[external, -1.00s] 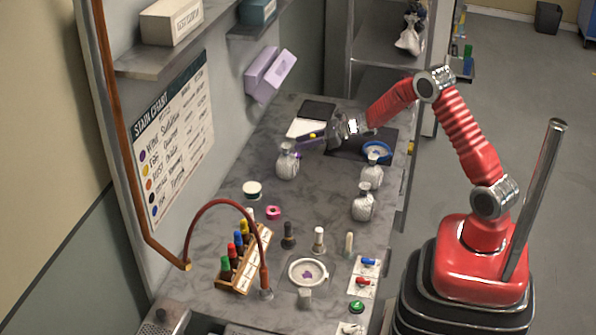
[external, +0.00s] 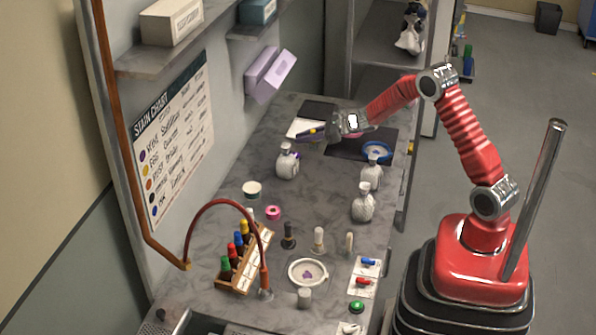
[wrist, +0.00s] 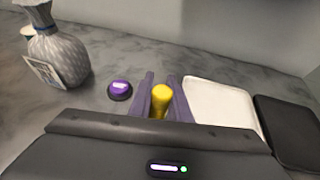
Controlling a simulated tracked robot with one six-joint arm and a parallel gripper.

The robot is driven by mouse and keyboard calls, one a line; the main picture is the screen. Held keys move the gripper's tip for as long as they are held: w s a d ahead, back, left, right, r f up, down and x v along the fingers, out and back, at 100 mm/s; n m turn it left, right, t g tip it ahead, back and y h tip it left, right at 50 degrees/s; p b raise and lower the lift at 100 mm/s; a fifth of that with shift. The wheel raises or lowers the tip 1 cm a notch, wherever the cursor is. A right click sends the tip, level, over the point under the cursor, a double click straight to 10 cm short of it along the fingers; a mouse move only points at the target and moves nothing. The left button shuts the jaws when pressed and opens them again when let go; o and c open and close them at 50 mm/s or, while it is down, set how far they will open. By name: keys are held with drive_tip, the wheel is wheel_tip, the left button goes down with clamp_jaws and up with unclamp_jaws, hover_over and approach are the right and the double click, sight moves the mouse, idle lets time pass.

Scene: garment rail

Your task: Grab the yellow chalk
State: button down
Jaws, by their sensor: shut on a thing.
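The yellow chalk (wrist: 160,99) is a short yellow stick with a rounded end. In the wrist view it stands between the two dark purple fingers of my gripper (wrist: 161,96), which are shut on it. In the external view my gripper (external: 314,134) is over the far part of the counter, near the white pad, with a small yellow spot of the chalk at its fingers. The chalk's lower part is hidden, and I cannot tell whether it touches the counter.
A tied grey bag (external: 287,161) stands to the left of my gripper, with a purple-topped button (wrist: 120,88) nearby. A white pad (wrist: 221,101) and a black pad (wrist: 290,128) lie to the right in the wrist view. A blue-rimmed dish (external: 376,151) sits nearby.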

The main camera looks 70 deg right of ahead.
wheel_tip(320, 180, up, 8)
idle(0.4)
